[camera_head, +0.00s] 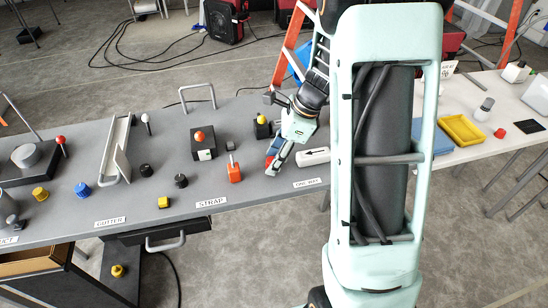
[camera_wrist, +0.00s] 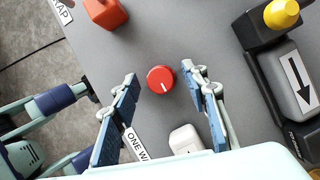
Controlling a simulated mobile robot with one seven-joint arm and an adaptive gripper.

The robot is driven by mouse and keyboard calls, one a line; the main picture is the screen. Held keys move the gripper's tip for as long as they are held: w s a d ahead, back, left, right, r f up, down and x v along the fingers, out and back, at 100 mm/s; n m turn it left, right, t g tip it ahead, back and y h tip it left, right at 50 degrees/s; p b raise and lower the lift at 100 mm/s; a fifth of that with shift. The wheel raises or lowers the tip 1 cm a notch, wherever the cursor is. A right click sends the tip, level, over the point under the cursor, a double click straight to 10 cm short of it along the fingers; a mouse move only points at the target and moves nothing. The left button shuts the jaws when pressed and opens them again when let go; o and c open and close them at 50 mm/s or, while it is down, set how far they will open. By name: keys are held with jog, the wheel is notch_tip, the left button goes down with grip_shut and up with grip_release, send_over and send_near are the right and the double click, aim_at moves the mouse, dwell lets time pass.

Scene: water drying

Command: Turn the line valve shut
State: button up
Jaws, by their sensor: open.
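A round red knob (camera_wrist: 161,79) with a white pointer line sits on the grey bench, near the ONE WAY label (camera_wrist: 135,145). Which part is the line valve is not marked. My gripper (camera_wrist: 160,90) is open, with one blue-padded finger on each side of the knob in the wrist view. The fingers look apart from it; their height over it is hard to tell. In the head view my gripper (camera_head: 273,156) reaches down at the bench's front part and mostly hides the knob.
A grey block with a black arrow (camera_wrist: 296,82) and a yellow knob (camera_wrist: 283,13) stand to the right in the wrist view. An orange block (camera_wrist: 105,12) stands at upper left. A white piece (camera_wrist: 186,139) is close below the red knob. Bare bench surrounds the knob.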

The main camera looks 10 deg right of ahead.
grip_shut()
dwell(0.3)
jog(key=shift+n, duration=0.3)
jog(key=n+g+p, duration=0.1)
jog(key=n, duration=0.2)
jog(key=shift+w+r+n+g+p, duration=0.1)
jog(key=shift+w+n+g+p, duration=0.05)
jog(key=shift+n+g+p, duration=0.25)
jog(key=n+p, duration=0.1)
jog(key=n, duration=0.1)
jog(key=n+g, duration=0.1)
jog(key=n, duration=0.1)
jog(key=shift+w+g+p, duration=0.1)
jog(key=shift+g+p, duration=0.2)
jog(key=shift+p, duration=0.05)
jog(key=n, duration=0.2)
jog(key=n+g+h+p, duration=0.1)
jog(key=n, duration=0.2)
jog(key=shift+a+h, duration=0.1)
jog(key=shift+h, duration=0.2)
jog(key=shift+w+a+n+g+h+p, duration=0.1)
jog(key=shift+n+g+h+p, duration=0.45)
jog(key=shift+n, duration=1.65)
jog(key=shift+h, duration=0.25)
